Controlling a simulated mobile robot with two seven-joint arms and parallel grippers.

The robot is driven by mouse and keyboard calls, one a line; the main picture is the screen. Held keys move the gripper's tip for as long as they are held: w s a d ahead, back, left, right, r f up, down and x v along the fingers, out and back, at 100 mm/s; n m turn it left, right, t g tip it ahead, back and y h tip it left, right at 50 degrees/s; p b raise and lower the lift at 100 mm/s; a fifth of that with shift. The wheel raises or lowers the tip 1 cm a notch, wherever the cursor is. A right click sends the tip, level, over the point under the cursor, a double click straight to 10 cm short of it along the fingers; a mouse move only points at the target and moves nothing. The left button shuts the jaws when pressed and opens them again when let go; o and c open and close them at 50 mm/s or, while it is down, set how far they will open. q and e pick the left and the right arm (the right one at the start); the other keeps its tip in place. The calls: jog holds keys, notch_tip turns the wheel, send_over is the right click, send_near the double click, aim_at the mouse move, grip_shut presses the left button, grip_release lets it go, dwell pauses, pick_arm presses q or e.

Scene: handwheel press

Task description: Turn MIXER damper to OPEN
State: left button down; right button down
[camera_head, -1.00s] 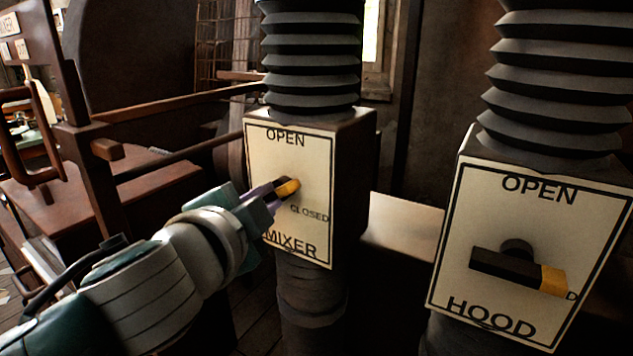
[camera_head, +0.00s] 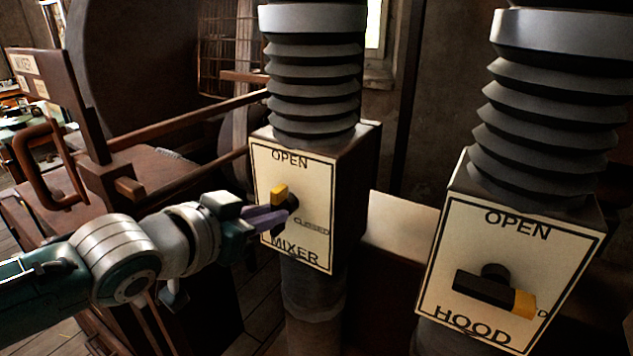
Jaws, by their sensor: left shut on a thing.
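The MIXER damper plate (camera_head: 262,180) is cream with OPEN at the top and CLOSED at the right. Its dark handle (camera_head: 291,203) has a yellow tip (camera_head: 279,193), which now stands up and to the left, towards the OPEN word. My left gripper (camera_head: 270,217) comes in from the left, its purple fingers shut on the handle just below the yellow tip. The fingers hide part of the handle, so its exact angle is hard to tell. My right gripper is not in view.
The HOOD damper plate (camera_head: 460,225) stands to the right, its handle (camera_head: 485,288) pointing right to CLOSED. Ribbed ducts (camera_head: 312,85) rise above both boxes. A wooden rail (camera_head: 190,122) and a brown machine (camera_head: 150,180) lie at the left.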

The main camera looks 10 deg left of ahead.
pick_arm(q)
jog(key=shift+n, duration=0.4)
jog(key=shift+h, duration=0.3)
jog(key=c, duration=0.9)
grip_release()
jog(key=p+v, duration=0.1)
jog(key=v, duration=0.9)
jog(key=shift+w+a+r, duration=0.1)
